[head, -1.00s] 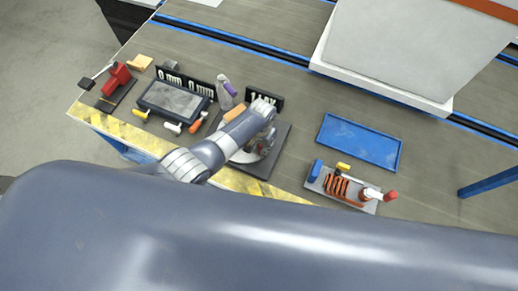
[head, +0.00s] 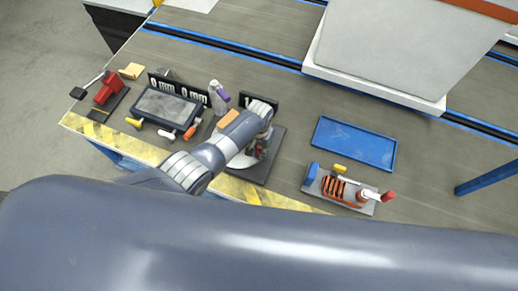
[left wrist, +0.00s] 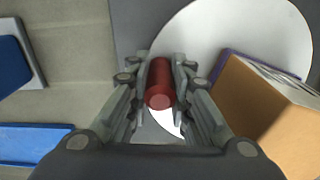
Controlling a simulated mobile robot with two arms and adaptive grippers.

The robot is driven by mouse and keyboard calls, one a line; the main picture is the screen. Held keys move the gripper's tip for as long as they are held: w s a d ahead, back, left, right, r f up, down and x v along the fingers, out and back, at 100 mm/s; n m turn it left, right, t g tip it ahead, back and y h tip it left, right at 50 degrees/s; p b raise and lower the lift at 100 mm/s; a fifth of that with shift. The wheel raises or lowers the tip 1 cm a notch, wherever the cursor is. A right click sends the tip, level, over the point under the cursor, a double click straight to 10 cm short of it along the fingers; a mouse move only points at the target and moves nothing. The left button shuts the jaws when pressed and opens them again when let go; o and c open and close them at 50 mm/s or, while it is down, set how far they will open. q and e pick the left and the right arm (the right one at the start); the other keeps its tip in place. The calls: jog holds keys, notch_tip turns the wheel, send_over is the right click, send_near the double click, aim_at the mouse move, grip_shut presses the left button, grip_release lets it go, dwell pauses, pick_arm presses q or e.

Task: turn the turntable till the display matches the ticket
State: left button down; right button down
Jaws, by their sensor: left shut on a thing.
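The turntable's white disc (head: 243,160) sits on a dark base plate (head: 256,172) near the bench's front edge, partly hidden by my left arm. The disc also shows in the left wrist view (left wrist: 200,35). My left gripper (left wrist: 160,95) is shut on a red upright peg (left wrist: 160,83) at the disc. A tan box (left wrist: 268,115) with a printed label and a purple edge is right of the fingers in that view. The box also shows in the head view (head: 229,118). A black display (head: 272,100) stands behind, its characters mostly hidden. I cannot make out a ticket.
Left are a grey-topped tray (head: 167,106), black "0 mm" panels (head: 178,88), a white and purple bottle (head: 217,97), small coloured tools and a red clamp-like device (head: 107,90). Right are an empty blue tray (head: 353,143) and a grey fixture (head: 345,188) with an orange coil.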

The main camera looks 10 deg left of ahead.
pick_arm(q)
jog(key=c, duration=1.4)
grip_release()
jog(key=shift+r, duration=0.2)
notch_tip(320, 180, up, 12)
jog(key=shift+f, duration=0.15)
